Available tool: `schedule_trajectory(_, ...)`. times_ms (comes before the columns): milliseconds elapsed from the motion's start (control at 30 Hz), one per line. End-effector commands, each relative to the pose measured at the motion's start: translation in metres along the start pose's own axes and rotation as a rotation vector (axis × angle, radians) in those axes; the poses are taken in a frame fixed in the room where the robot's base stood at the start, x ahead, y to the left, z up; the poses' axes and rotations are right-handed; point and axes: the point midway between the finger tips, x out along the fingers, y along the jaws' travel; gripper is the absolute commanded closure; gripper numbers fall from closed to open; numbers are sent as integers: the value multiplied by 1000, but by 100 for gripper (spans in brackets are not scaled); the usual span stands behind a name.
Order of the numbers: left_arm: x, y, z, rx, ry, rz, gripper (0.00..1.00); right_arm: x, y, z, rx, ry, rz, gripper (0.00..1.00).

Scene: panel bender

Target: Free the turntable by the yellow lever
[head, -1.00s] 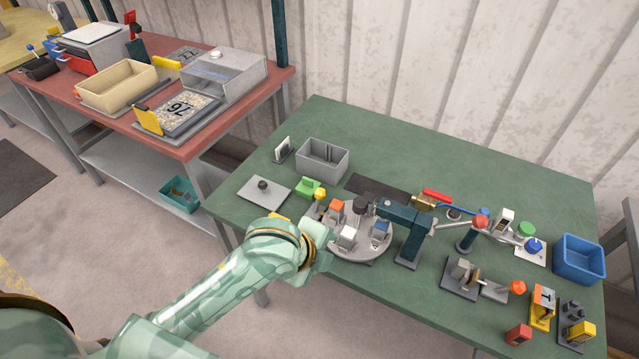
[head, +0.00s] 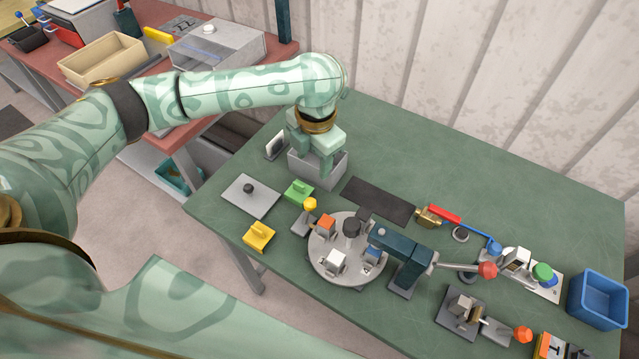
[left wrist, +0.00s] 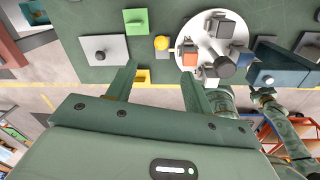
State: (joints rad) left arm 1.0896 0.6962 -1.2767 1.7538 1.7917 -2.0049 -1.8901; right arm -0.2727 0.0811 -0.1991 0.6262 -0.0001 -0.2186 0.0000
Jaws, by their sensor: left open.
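The yellow lever knob (head: 310,204) is a ball on a small grey mount beside the turntable (head: 322,268), a round grey plate carrying several blocks. In the left wrist view the yellow knob (left wrist: 162,43) lies beyond my fingers, left of the turntable (left wrist: 188,52). My right gripper is not in the head view; a small arm end at lower right of the wrist view is unclear.
A dark teal arm (head: 405,243) reaches over the turntable's right side. A blue bin (head: 597,300) is far right. The back of the green table is clear.

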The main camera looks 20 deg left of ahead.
Motion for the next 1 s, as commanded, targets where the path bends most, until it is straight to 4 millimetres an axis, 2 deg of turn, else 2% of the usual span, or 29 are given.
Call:
schedule_trajectory(167,30,-1,1,1,7,-4,48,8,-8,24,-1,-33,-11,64)
schedule_trajectory(333,76,0,2,-1,9,-5,48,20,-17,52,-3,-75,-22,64)
schedule_trajectory(433,102,0,3,-1,7,-4,48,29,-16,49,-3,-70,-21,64)
schedule_trajectory(600,137,0,3,-1,6,-4,48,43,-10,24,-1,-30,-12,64)
schedule_trajectory(800,159,0,3,-1,2,-3,48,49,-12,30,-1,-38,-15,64)
schedule_trajectory(1000,162,0,3,1,1,-2,48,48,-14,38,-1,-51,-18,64)
